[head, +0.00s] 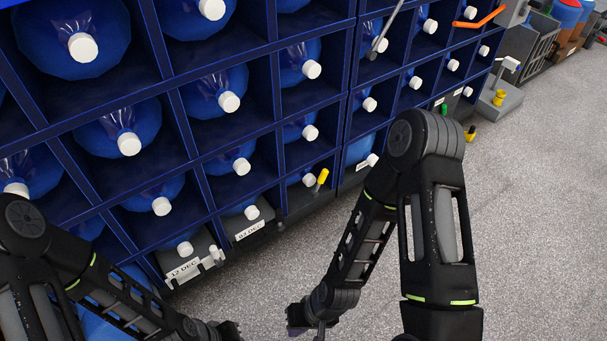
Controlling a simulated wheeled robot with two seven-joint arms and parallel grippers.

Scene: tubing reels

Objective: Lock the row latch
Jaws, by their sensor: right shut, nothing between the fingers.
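A blue rack (262,142) holds blue bottles with white caps in rows of square compartments. I cannot tell for sure which part is the row latch. A short yellow handle (322,177) stands tilted at the rack's lower front edge, and an orange bar (480,17) and a grey rod (385,30) show near the top. My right gripper (320,328) is shut and empty at the bottom edge, below the yellow handle and apart from it; its fingertips are partly cut off. My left gripper (228,331) is also at the bottom edge, its fingers too cut off to read.
Labels reading 12 DEC (184,270) and 02 DEC (250,230) mark the bottom row. Grey speckled floor (540,220) is open to the right. A grey base with a post (500,100) and yellow parts stands beyond the rack's far end, with crates (530,55) behind.

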